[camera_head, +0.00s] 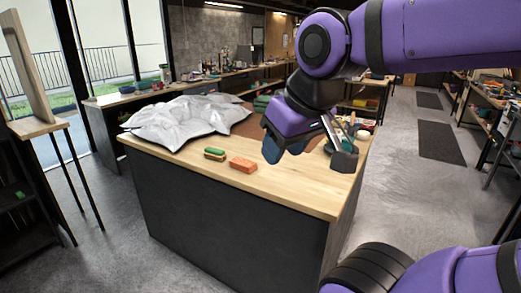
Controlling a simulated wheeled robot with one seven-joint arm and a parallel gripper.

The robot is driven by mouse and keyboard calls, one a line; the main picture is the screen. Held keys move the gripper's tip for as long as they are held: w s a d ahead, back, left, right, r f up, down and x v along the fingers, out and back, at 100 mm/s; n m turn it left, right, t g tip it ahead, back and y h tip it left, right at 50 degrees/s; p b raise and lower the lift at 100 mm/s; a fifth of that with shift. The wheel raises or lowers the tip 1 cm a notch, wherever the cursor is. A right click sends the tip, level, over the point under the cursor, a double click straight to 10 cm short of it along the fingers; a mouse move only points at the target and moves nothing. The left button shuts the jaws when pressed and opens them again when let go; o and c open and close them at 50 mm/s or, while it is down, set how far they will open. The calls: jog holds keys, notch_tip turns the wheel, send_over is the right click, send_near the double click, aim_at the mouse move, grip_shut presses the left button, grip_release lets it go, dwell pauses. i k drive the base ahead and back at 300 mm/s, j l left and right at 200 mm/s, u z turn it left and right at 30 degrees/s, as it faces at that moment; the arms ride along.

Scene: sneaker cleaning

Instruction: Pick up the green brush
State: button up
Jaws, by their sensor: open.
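A small block with a green top and a yellowish lower part (215,153), which looks like the green brush, lies on the wooden tabletop (290,194) near its front edge. An orange block (243,164) lies close to its right, apart from it. My gripper (308,153) is over the right part of the table, to the right of both blocks, and is open. A dark finger shows on its right side. A blue-grey shape shows at its left; I cannot tell whether it is a finger or a thing behind. I see nothing held between the fingers.
A crumpled silver-white bag or cushion (182,118) covers the table's back left. Small tools and containers are partly hidden behind my gripper. The tabletop's front strip is clear. A wooden stand (36,127) is at the far left.

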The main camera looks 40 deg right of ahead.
aim_at(216, 155)
jog(key=z, duration=0.5)
jog(key=u, duration=1.25)
jog(key=z, duration=0.35)
jog(key=i+z, duration=0.4)
jog(key=i+j+z, duration=0.1)
jog(key=i+z, duration=0.25)
jog(key=i+j+z, duration=0.1)
jog(key=i+j, duration=0.3)
jog(key=i, duration=0.15)
jog(key=i+j+z, duration=0.1)
jog(key=i+j, duration=0.3)
jog(key=i, duration=0.1)
